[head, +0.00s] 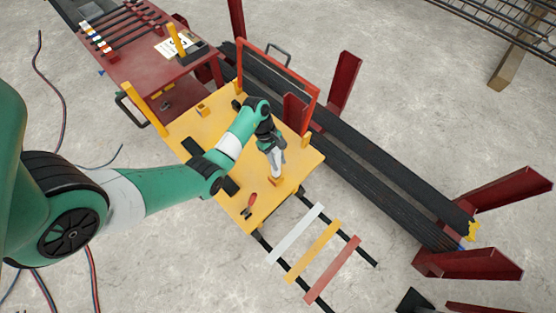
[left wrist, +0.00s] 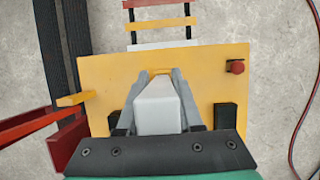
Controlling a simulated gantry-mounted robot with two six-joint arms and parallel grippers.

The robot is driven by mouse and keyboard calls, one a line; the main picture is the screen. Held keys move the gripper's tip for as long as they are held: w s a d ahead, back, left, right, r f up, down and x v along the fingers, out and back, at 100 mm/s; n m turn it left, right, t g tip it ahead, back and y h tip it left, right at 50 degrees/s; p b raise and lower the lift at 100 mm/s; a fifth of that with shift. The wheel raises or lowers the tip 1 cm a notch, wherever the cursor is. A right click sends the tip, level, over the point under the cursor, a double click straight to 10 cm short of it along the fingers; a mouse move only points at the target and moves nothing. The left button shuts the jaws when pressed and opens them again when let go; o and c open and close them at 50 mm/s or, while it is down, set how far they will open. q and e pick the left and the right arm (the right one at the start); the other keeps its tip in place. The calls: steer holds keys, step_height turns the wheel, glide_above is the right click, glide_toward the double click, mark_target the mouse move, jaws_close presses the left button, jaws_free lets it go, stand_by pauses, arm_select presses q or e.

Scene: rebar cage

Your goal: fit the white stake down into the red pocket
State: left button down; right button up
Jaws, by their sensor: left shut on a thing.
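My left gripper (head: 277,178) is low over the near right part of the yellow table, pointing down. In the left wrist view its fingers (left wrist: 160,75) are closed in on a pale, tapered block, which looks like the white stake (left wrist: 158,108). Its lower end is hidden. A small yellow-orange piece (left wrist: 161,70) shows right at the fingertips; I cannot tell whether it is touched. I cannot pick out the red pocket for certain. A small red item (head: 250,203) is on the table near its front edge, also in the left wrist view (left wrist: 236,67). My right gripper is out of view.
The yellow table (head: 185,122) carries black blocks and has a red frame (head: 278,65) along its far edge. White (head: 295,233), yellow (head: 312,250) and red (head: 332,270) strips lie across dark bars in front. Dark red posts (head: 342,85) flank long black bars (head: 375,165).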

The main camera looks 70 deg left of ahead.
arm_select(q)
steer(key=b, duration=0.5)
glide_above(278, 176)
steer(key=shift+w+a+f, duration=0.1)
steer(key=shift+a+f, duration=0.05)
steer(key=shift+f, duration=3.15)
steer(key=shift+c, duration=2.4)
jaws_free()
steer(key=shift+r+p, duration=0.1)
steer(key=shift+p, duration=0.2)
steer(key=p+v, duration=0.4)
steer(key=v, duration=0.7)
steer(key=shift+a+r, duration=0.2)
steer(key=shift+r, duration=0.05)
